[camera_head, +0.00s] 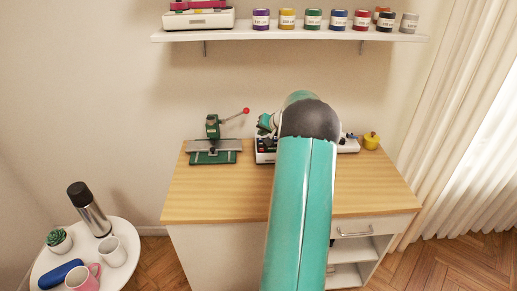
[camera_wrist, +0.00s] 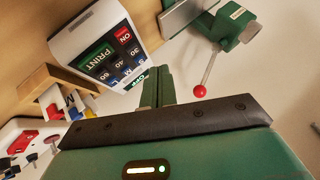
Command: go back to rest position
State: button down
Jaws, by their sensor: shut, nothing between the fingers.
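My gripper shows in the wrist view, where its two green fingers (camera_wrist: 158,88) are together with nothing between them. The fingers point toward a white control box (camera_wrist: 92,38) with a green PRINT label and red and black keys, but I cannot tell how far off it is. In the head view my teal arm reaches over the table and its dark elbow hides part of the tabletop. A teal and dark end part shows just left of the elbow; the fingertips cannot be made out there.
The wooden table (camera_head: 215,195) holds a green press (camera_head: 212,150) with a red-knobbed lever, and a yellow pot (camera_head: 370,141). A wall shelf (camera_head: 300,36) carries several paint jars. A round white side table (camera_head: 128,238) holds a flask (camera_head: 88,208) and mugs. The table's front left is clear.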

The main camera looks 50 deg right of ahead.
dwell(0.3)
jog(key=w+a+r+n+y, duration=0.15)
jog(key=a+r, duration=0.25)
jog(key=a, duration=0.4)
jog(key=w+a+r+n+g, duration=0.15)
jog(key=a+r, duration=0.25)
jog(key=a, duration=0.4)
jog(key=w+a+r+n+y, duration=0.1)
jog(key=w+a+r, duration=0.15)
jog(key=a, duration=0.45)
jog(key=s+a+r+n, duration=0.2)
jog(key=s+a+r, duration=0.1)
jog(key=a, duration=0.6)
jog(key=s+a+r+n, duration=0.1)
jog(key=s+a+r, duration=0.2)
jog(key=a, duration=0.6)
jog(key=s+a+f+n+g, duration=0.1)
jog(key=s+a+n, duration=0.3)
jog(key=s+a, duration=1.2)
jog(key=shift+s+a+f+n+g, duration=0.3)
jog(key=shift+s+g, duration=0.15)
jog(key=shift+s, duration=1.8)
jog(key=shift+h, duration=0.25)
